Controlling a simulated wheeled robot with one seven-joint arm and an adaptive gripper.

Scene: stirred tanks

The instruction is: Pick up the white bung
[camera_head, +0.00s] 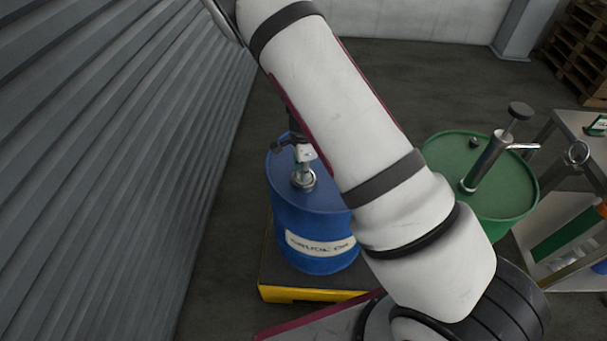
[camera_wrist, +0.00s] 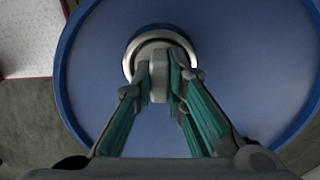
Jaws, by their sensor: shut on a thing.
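The white bung (camera_wrist: 157,77) is a pale grey-white block between my fingertips in the wrist view. My gripper (camera_wrist: 160,88) is shut on it, with a teal-padded finger on each side. Behind the bung is a pale metal ring (camera_wrist: 131,62) on the blue drum top (camera_wrist: 95,60). In the head view my gripper (camera_head: 293,146) is over the blue drum (camera_head: 307,225), partly hidden by my arm, with a whitish piece at its tip above the ring. I cannot tell whether the bung is clear of the opening.
The blue drum stands on a yellow-edged platform (camera_head: 300,294). A green drum (camera_head: 513,190) with a hand pump (camera_head: 487,160) stands to the right, beside a grey cart (camera_head: 582,124). A corrugated wall (camera_head: 110,150) closes the left side. Pallets (camera_head: 580,50) stand at the back right.

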